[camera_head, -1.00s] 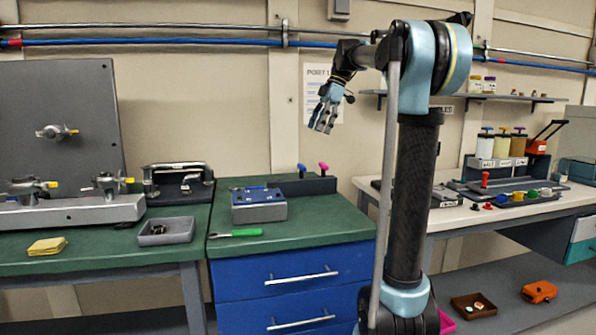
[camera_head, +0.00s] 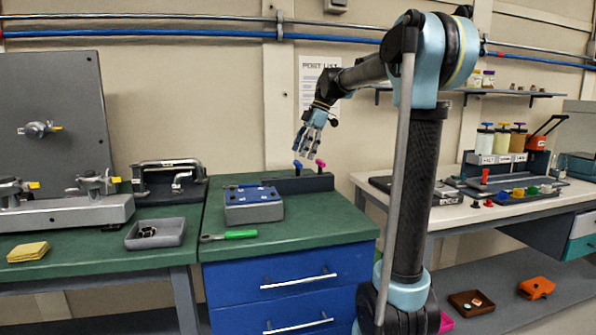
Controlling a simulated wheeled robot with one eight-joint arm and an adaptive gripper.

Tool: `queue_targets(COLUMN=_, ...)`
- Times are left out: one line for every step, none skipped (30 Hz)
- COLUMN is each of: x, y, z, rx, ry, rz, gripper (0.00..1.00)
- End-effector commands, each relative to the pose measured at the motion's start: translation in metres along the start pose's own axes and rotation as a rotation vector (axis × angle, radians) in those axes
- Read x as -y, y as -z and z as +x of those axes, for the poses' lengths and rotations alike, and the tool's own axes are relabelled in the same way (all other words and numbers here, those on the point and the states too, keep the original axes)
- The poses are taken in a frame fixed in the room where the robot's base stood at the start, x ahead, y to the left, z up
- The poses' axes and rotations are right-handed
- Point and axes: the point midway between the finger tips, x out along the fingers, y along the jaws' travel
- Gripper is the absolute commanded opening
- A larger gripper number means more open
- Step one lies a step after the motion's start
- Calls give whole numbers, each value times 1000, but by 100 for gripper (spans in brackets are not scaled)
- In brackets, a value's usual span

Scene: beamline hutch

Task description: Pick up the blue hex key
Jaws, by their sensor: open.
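A small blue handle (camera_head: 298,166), which looks like the blue hex key, stands upright in a dark grey block (camera_head: 290,185) at the back of the green-topped cabinet. A pink handle (camera_head: 320,163) stands just right of it. Any shaft below the blue handle is hidden in or behind the block. My gripper (camera_head: 308,155) is open and empty, fingers pointing down. In the picture its fingertips are just above and between the two handles; the true depth gap is hard to tell.
A grey box with a blue top (camera_head: 253,203) and a green-handled tool (camera_head: 229,235) are on the cabinet. A grey tray (camera_head: 156,241) sits on the left bench. The cabinet top's right front (camera_head: 320,220) is clear. A shelf (camera_head: 500,94) hangs at right.

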Motion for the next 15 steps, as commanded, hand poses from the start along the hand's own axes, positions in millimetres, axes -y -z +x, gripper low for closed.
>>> queue_targets(x=0, y=0, z=4, rx=0, ry=0, rz=-1, gripper=83)
queue_targets(x=0, y=0, z=6, rx=0, ry=0, rz=0, gripper=83)
queue_targets(x=0, y=0, z=7, rx=0, ry=0, rz=0, gripper=83)
queue_targets(x=0, y=0, z=8, rx=0, ry=0, rz=0, gripper=83)
queue_targets(x=0, y=0, z=10, rx=0, ry=0, rz=0, gripper=83)
queue_targets(x=0, y=-1, z=12, rx=0, ry=0, rz=0, gripper=83)
queue_targets(x=0, y=-1, z=15, rx=0, ry=0, rz=0, gripper=83)
queue_targets(x=-1, y=-1, z=18, rx=0, ry=0, rz=0, gripper=83)
queue_targets(x=-1, y=-2, z=22, rx=0, ry=0, rz=0, gripper=83)
queue_targets(x=-2, y=-2, z=27, rx=0, ry=0, rz=1, gripper=83)
queue_targets(x=-2, y=-3, z=31, rx=0, ry=0, rz=1, gripper=83)
queue_targets(x=-3, y=-4, z=37, rx=0, ry=0, rz=1, gripper=83)
queue_targets(x=-3, y=-4, z=41, rx=0, ry=0, rz=0, gripper=83)
queue_targets(x=-3, y=-4, z=45, rx=0, ry=0, rz=0, gripper=83)
queue_targets(x=-3, y=-4, z=50, rx=0, ry=0, rz=0, gripper=83)
